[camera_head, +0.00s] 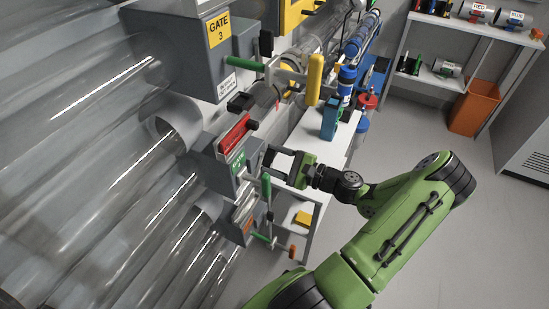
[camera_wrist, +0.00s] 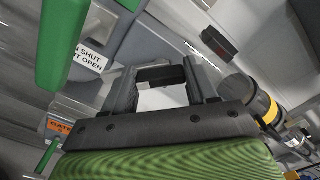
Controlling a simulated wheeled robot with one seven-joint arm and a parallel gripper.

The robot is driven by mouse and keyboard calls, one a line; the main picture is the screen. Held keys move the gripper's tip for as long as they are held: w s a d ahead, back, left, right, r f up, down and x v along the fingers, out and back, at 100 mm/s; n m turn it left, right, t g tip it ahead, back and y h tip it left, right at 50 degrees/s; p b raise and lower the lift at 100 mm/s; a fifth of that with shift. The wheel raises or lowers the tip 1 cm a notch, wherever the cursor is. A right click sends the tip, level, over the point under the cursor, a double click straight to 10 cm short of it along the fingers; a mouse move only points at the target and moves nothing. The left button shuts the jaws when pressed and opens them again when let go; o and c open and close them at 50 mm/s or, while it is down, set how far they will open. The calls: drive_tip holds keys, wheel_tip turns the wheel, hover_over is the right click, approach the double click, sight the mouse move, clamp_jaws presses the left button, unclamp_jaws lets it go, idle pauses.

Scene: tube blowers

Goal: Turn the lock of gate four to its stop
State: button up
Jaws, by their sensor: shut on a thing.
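The gate four box (camera_head: 228,152), grey with a green label, stands left of centre in the head view. Its green handle (camera_head: 266,187) hangs beside it; a large green bar, which looks like this handle, shows in the wrist view (camera_wrist: 62,42). My gripper (camera_head: 272,160) is at the right face of the box, its fingers reaching toward it. In the wrist view my gripper (camera_wrist: 162,82) is shut on a small black piece, which looks like the lock (camera_wrist: 160,74). The lock is mostly hidden by the fingers in the head view. Its turn angle cannot be told.
The gate three box (camera_head: 200,50) with a yellow handle (camera_head: 314,80) stands above. A red bar (camera_head: 234,134) lies just above gate four.

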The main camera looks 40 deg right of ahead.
drive_tip(key=shift+f+n+b, duration=0.15)
drive_tip(key=shift+n+b, duration=0.45)
drive_tip(key=shift+n, duration=1.55)
drive_tip(key=shift+f+n+b, duration=0.1)
drive_tip(key=shift+n+b, duration=0.5)
drive_tip(key=shift+n, duration=1.55)
drive_tip(key=o, duration=1.5)
drive_tip(key=shift+s, duration=0.1)
drive_tip(key=p+v, duration=0.2)
drive_tip(key=v, duration=1.3)
drive_tip(key=shift+s+p, duration=0.35)
drive_tip(key=shift+r, duration=0.1)
